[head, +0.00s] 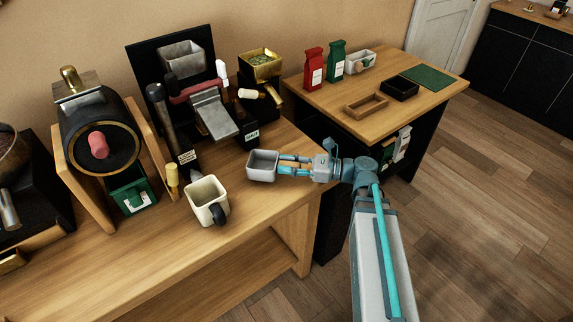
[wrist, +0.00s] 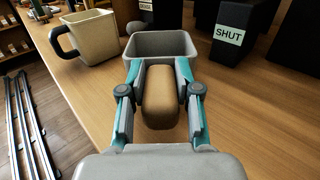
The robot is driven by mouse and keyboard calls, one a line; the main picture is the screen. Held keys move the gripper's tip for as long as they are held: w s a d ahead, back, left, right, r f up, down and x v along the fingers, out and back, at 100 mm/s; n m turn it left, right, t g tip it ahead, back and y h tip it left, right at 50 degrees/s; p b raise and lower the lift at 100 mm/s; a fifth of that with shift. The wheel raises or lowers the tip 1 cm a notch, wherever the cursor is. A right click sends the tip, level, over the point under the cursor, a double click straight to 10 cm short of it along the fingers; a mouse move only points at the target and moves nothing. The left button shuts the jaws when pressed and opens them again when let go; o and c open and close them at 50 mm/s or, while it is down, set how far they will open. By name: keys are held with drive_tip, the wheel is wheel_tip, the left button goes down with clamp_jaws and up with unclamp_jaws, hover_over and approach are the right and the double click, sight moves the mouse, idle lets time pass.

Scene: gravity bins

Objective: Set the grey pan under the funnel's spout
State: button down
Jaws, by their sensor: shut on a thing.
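The grey pan (head: 262,166) is a small open-topped box, empty as far as I see, at the right end of the wooden bench. In the wrist view the pan (wrist: 160,44) lies straight ahead, with its brown handle (wrist: 159,98) between my fingers. My gripper (head: 287,166) is shut on that handle. The pan looks level; I cannot tell whether it touches the bench. A grey hopper (head: 182,55) and a brass hopper (head: 260,65) stand behind it, with a sloping grey chute (head: 213,113) between them. I cannot tell which is the funnel; no spout shows clearly.
A cream bin (head: 206,193) with a black handle stands left of the pan. A black block labelled SHUT (wrist: 240,38) stands behind right in the wrist view. A drum machine (head: 99,140) is farther left. A side table (head: 420,98) holds bags and trays.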

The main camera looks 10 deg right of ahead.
drive_tip(key=w+d+p, duration=0.2)
drive_tip(key=w, duration=0.3)
drive_tip(key=w+d+p, duration=0.2)
drive_tip(key=w+d, duration=0.1)
drive_tip(key=w, duration=0.3)
drive_tip(key=w+d+p, duration=0.2)
drive_tip(key=w+d, duration=0.1)
drive_tip(key=w, duration=0.3)
drive_tip(key=shift+w+f, duration=0.15)
drive_tip(key=shift+w, duration=0.05)
drive_tip(key=shift+f, duration=0.6)
drive_tip(key=shift+f, duration=0.5)
drive_tip(key=c, duration=0.7)
unclamp_jaws()
drive_tip(key=v, duration=1.2)
drive_tip(key=shift+s, duration=0.1)
